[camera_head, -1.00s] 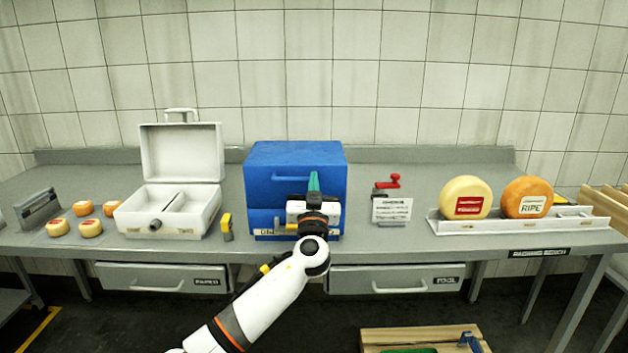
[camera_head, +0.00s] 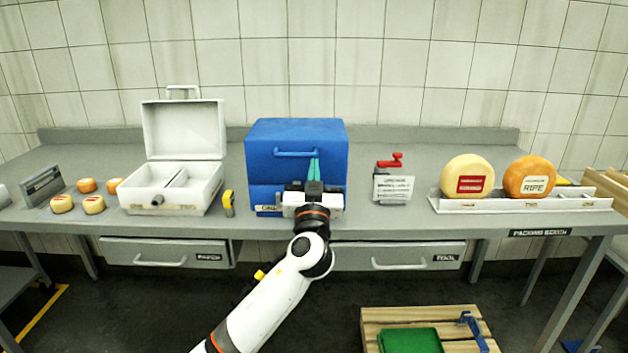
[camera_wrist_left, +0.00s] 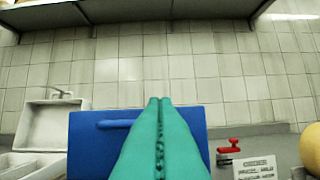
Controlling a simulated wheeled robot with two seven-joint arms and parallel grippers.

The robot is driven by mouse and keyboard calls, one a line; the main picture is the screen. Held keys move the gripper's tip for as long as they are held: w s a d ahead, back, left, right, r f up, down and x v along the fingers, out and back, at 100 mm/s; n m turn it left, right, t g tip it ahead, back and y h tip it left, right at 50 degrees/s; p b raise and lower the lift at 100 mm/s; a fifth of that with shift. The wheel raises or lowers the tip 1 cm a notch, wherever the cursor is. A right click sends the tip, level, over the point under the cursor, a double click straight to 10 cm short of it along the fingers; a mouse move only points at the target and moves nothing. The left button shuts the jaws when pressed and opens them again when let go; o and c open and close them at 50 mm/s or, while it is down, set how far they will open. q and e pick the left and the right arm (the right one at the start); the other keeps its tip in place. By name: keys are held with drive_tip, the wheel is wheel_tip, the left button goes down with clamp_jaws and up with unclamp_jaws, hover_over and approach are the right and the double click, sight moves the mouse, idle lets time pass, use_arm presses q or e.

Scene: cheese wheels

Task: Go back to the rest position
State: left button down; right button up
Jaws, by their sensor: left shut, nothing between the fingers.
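My left gripper (camera_head: 314,170) stands upright in front of the blue box (camera_head: 265,150) on the bench. Its teal fingers are together with nothing between them. I cannot tell whether the gripper touches the box. My right gripper is in neither view.
On the bench (camera_head: 400,225) stand an open white case (camera_head: 185,135), small cheeses (camera_head: 86,186), a red-handled device with a card (camera_head: 394,185) and two large cheese wheels (camera_head: 467,175) on a tray. Two drawers (camera_head: 165,252) sit below. A wooden pallet (camera_head: 375,318) lies on the floor.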

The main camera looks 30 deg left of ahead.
use_arm(q)
wheel_tip(320, 180, down, 24)
drive_tip(key=w+d+m+g+h+p, duration=0.1)
drive_tip(key=w+m+g+h+p, duration=0.1)
drive_tip(key=m+g+h, duration=0.25)
drive_tip(key=s+d+f+m+g+h, duration=0.15)
drive_tip(key=s+f, duration=0.35)
drive_tip(key=f, duration=0.7)
drive_tip(key=s+d+f+m+g+h, duration=0.1)
drive_tip(key=s+f+g+h, duration=0.2)
drive_tip(key=f, duration=0.8)
drive_tip(key=s+d+f+g+p, duration=0.1)
drive_tip(key=s+d+f+g, duration=0.15)
drive_tip(key=s+f, duration=0.7)
drive_tip(key=s+d+f+g+p, duration=0.1)
drive_tip(key=s+f+g, duration=0.2)
drive_tip(key=s+f, duration=0.6)
drive_tip(key=s+d+f+g, duration=0.1)
drive_tip(key=s+f, duration=0.1)
drive_tip(key=s, duration=0.8)
drive_tip(key=s+d+f+g+h+p, duration=0.1)
drive_tip(key=s+d+f+g, duration=0.1)
drive_tip(key=s, duration=0.7)
drive_tip(key=s+d+f+g+h, duration=0.1)
drive_tip(key=s+d+f, duration=0.1)
drive_tip(key=s, duration=0.8)
drive_tip(key=shift+s+d+f+m+p, duration=0.15)
drive_tip(key=shift+s+f+m+p, duration=0.2)
drive_tip(key=shift+f, duration=0.4)
